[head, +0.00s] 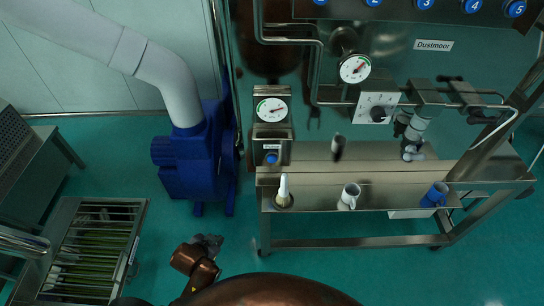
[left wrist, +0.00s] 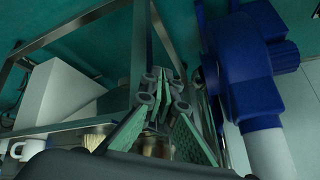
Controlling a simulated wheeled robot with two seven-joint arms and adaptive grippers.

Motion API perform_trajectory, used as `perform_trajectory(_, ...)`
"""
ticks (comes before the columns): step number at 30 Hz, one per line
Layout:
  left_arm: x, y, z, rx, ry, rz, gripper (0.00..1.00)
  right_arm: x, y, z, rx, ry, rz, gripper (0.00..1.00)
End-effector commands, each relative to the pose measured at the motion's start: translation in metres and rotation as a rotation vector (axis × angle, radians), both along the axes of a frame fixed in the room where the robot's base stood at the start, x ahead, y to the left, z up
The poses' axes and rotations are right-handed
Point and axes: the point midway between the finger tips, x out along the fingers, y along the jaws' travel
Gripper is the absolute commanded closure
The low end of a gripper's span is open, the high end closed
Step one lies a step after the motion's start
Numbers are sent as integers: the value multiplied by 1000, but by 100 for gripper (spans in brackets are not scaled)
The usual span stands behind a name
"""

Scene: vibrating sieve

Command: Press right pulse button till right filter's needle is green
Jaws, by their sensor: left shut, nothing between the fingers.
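A white dial gauge (head: 272,109) with a needle is set in a steel panel at the left of the machine. Its needle's zone is too small to read surely. A blue button (head: 271,158) sits below that gauge. A second gauge (head: 354,68) hangs higher, to the right, with a red needle area. I cannot tell which button is the right pulse button. My left gripper (head: 208,243) is low in front of the bench, well apart from the button, shut and empty. Its green-padded fingers (left wrist: 166,103) show in the left wrist view. My right gripper is not in view.
Several numbered blue buttons (head: 424,3) line the top edge. A blue motor unit (head: 197,160) stands at left. A control knob box (head: 377,107) is at right.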

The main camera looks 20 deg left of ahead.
Motion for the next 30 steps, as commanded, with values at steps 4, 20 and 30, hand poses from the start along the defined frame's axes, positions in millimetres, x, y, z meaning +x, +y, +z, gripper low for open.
perform_trajectory(4, 70, -41, 62, 95, -242, -264, 100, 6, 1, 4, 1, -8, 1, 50)
perform_trajectory(20, 163, -159, 182, 366, -832, -831, 100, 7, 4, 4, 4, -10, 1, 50)
perform_trajectory(30, 164, -160, 183, 367, -835, -833, 100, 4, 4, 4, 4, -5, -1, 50)
